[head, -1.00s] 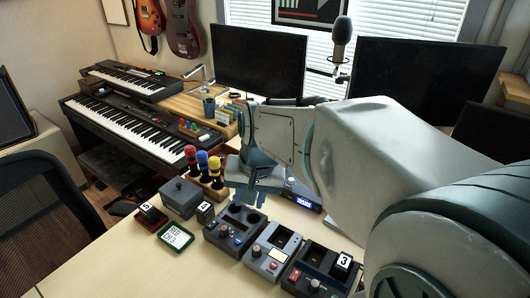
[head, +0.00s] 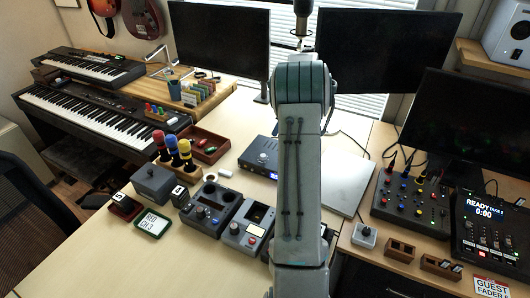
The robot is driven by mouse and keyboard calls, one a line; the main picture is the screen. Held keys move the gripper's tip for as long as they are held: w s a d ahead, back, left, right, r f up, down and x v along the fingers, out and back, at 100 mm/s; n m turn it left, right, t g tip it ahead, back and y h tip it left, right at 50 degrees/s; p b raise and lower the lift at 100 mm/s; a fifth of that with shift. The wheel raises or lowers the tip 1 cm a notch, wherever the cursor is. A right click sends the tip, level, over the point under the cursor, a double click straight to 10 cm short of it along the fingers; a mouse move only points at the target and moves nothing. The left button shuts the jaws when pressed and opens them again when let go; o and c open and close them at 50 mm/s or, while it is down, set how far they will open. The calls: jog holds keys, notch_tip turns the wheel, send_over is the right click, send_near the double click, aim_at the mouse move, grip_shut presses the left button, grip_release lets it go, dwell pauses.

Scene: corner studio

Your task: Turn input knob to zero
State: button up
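I cannot tell for sure which knob is the input knob. A dark unit with a lit blue display (head: 262,155) stands on the desk left of my arm; its knobs are too small to read. A small light grey box with a single round knob (head: 364,236) sits on the right desk, right of my arm. A black mixer (head: 411,205) with several coloured knobs lies behind it.
Grey modules (head: 210,207) with knobs stand left of my arm. A wooden rack (head: 180,178) holds coloured-capped plugs. A red tray (head: 205,146) lies behind it. A laptop-like silver slab (head: 343,186) lies right of my arm. A "READY" console (head: 485,225) stands far right.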

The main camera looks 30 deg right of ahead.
jog(key=p, duration=0.2)
send_near(264, 155)
jog(key=shift+m, duration=0.3)
jog(key=x, duration=0.8)
jog(key=shift+a, duration=0.1)
grip_shut()
